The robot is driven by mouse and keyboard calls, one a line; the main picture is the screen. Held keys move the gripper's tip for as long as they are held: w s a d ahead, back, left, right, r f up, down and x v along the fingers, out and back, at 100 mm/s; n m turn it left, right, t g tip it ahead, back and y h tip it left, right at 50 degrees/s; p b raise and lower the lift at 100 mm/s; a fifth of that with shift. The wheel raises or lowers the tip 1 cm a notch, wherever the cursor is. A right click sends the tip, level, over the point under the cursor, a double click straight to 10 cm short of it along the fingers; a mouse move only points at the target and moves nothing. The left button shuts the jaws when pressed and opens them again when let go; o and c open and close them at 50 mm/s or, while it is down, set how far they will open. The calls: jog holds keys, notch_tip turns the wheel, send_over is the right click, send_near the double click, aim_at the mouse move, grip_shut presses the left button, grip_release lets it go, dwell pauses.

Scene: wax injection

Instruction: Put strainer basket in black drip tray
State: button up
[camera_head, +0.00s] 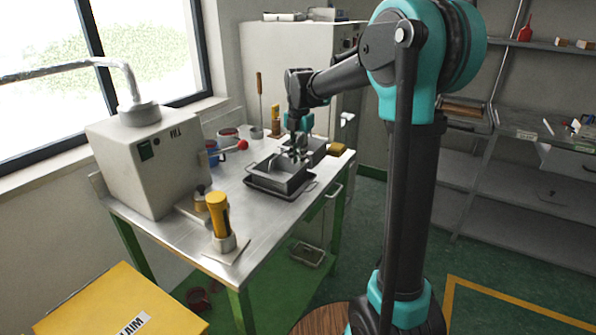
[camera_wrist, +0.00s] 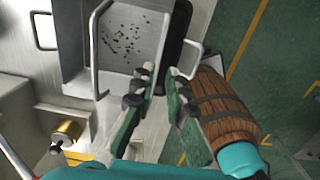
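The grey strainer basket (camera_wrist: 125,62) has a wire handle and small dark holes in its floor. It appears over the black drip tray (camera_wrist: 176,28), whose dark side shows along the basket's right edge. In the head view the tray (camera_head: 262,187) is on the metal table, with the basket (camera_head: 281,177) appearing within its outline. I cannot tell whether the basket rests on the tray's floor. My gripper (camera_wrist: 165,80) is at the basket's right side, fingers apart with a gap between them. It also shows above the basket's far side in the head view (camera_head: 296,154). Contact with the handle is unclear.
A grey box machine (camera_head: 150,165) stands left on the table (camera_head: 180,225). A yellow-handled tool (camera_head: 219,215) stands near the front edge. A blue mug (camera_head: 212,152) and a yellow sponge (camera_head: 336,148) are behind.

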jog(key=s+d+f+m+t, duration=0.1)
jog(key=s+d+f+m, duration=0.3)
jog(key=s+m, duration=0.4)
jog(key=s+d+f+m+t, duration=0.1)
jog(key=s+d+f+m, duration=0.4)
jog(key=s+m, duration=0.4)
jog(key=s+d+f+m+t, duration=0.2)
jog(key=s+d+f+m, duration=0.3)
jog(key=s+m, duration=0.4)
jog(key=f+m, duration=0.1)
jog(key=m, duration=0.2)
jog(key=shift+s+f, duration=0.15)
jog(key=shift+f, duration=0.2)
